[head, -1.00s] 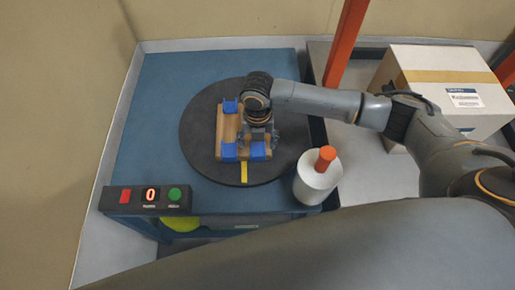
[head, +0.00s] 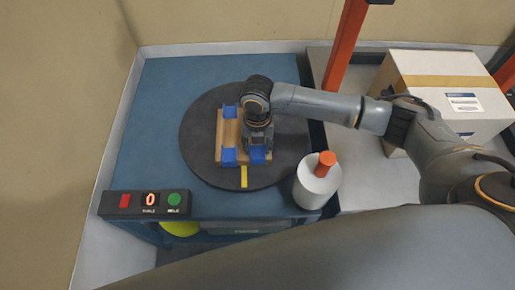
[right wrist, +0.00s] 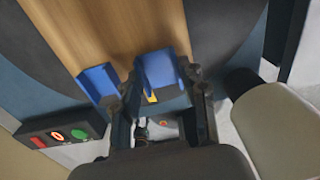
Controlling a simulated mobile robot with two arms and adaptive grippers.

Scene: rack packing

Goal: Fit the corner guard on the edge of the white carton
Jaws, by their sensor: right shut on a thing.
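My right gripper (head: 257,147) points down over the near right corner of a brown, wood-coloured load on the turntable. It is shut on a blue corner guard (head: 258,156), which also shows between the fingers in the right wrist view (right wrist: 160,70). The guard is at the load's near edge; I cannot tell whether it is seated. Two more blue guards sit on the load's left side, one near (head: 229,156) and one far (head: 229,112). The near one also shows in the right wrist view (right wrist: 100,84). A pale carton (head: 440,68) with tan tape and a label stands at the right. My left gripper is out of view.
The load (head: 228,132) lies on a black turntable (head: 200,150) with a yellow mark, on a blue table (head: 160,85). A white roll with an orange top (head: 316,188) stands close right of the turntable. A button box (head: 146,204) is at the front left.

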